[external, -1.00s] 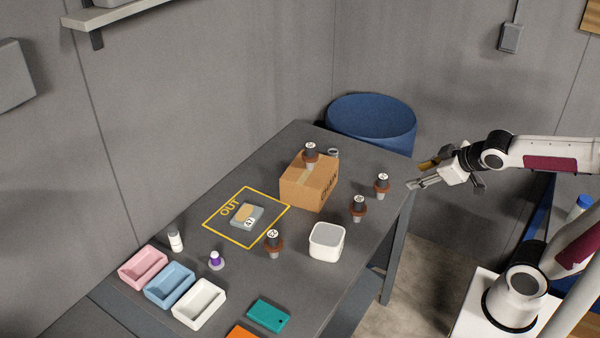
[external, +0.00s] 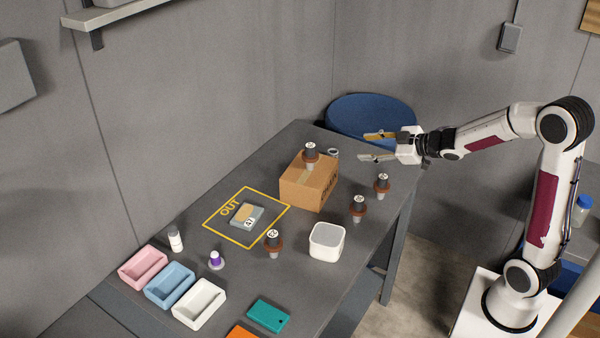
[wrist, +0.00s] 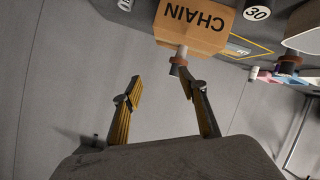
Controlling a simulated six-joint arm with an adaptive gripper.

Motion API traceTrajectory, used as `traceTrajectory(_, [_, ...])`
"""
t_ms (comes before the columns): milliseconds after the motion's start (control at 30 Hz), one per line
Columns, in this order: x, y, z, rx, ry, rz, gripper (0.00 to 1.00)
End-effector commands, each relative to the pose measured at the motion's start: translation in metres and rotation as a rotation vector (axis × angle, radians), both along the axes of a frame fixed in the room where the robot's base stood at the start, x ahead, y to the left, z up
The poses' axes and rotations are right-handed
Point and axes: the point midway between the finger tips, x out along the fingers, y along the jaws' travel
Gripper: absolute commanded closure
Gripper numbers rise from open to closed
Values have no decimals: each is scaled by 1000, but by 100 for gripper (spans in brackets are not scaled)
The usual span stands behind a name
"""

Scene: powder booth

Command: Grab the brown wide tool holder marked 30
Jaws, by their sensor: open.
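Several tool holders with brown flanges and dark, white-labelled tops are in view. In the wrist view a holder marked 30 (wrist: 257,13) shows at the top edge, partly cut off. In the external view the labels are too small to read, so I cannot tell which one it is: two stand at the table's right side, one near the edge (external: 382,185) and one by the white container (external: 359,207). Another holder (external: 273,242) is nearer the front, and one (external: 310,153) stands on the cardboard box. My gripper (external: 363,146) is open and empty above the table's far right end.
The cardboard box (external: 303,186) reads CHAIN in the wrist view (wrist: 196,20). A white container (external: 327,242) stands between holders. A yellow OUT square (external: 213,224) holds a grey block. Pink, blue and white trays line the left front. A blue bin (external: 350,112) stands behind the table.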

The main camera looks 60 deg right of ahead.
Motion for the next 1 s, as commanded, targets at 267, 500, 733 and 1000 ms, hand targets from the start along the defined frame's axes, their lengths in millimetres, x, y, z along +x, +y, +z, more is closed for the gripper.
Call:
traceTrajectory(267, [18, 0, -35, 49, -48, 166, 58])
traceTrajectory(500, [17, 7, -64, 132, -91, 317, 58])
traceTrajectory(733, [2, 15, -88, 247, -138, 453, 58])
traceTrajectory(1000, [-26, 22, -106, 393, -195, 584, 58])
